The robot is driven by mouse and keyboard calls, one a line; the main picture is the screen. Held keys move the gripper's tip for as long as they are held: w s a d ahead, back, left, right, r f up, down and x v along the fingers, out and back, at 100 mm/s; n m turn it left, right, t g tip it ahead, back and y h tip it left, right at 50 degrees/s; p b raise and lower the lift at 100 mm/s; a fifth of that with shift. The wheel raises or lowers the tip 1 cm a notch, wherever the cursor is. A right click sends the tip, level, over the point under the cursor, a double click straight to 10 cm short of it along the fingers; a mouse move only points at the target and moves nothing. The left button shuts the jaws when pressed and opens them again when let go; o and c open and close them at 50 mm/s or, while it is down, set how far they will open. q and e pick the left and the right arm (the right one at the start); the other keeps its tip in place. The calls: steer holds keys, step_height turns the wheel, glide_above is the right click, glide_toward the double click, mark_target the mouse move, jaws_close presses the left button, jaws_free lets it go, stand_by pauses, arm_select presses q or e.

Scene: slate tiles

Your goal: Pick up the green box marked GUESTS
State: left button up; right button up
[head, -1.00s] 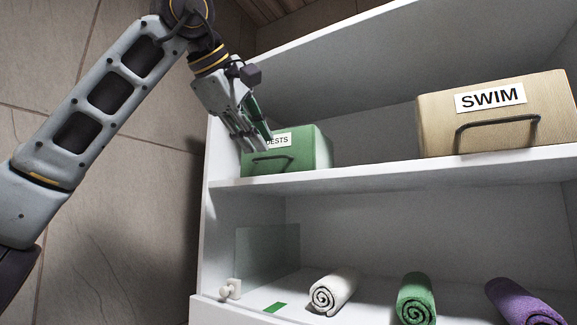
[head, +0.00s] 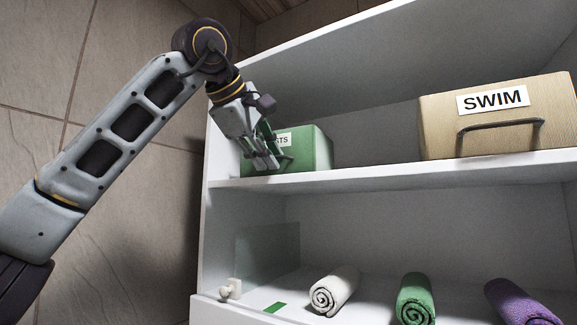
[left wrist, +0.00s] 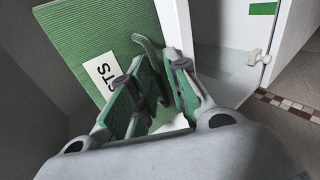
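The green box (head: 315,147) marked GUESTS sits on the upper shelf at its left end. Its white label is partly covered by my left gripper, leaving only the last letters readable. My left gripper (head: 264,161) is in front of the box at its dark handle. In the left wrist view the green box (left wrist: 95,35) shows with its label, and the handle (left wrist: 151,52) runs down between the two green-padded fingers of my left gripper (left wrist: 162,80). A gap shows between the fingers, so they look open around the handle. My right gripper is not in view.
A tan box (head: 490,130) marked SWIM stands further right on the upper shelf (head: 370,172), with clear shelf between. Below lie rolled white (head: 332,291), green (head: 415,298) and purple (head: 520,301) towels. A clear panel (head: 265,255) stands at the lower left.

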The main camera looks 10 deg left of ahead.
arm_select(q)
steer(key=shift+c, duration=0.2)
jaws_close()
steer(key=shift+r, duration=0.2)
step_height(320, 180, up, 10)
steer(key=shift+f, duration=0.2)
stand_by(0.9)
stand_by(0.6)
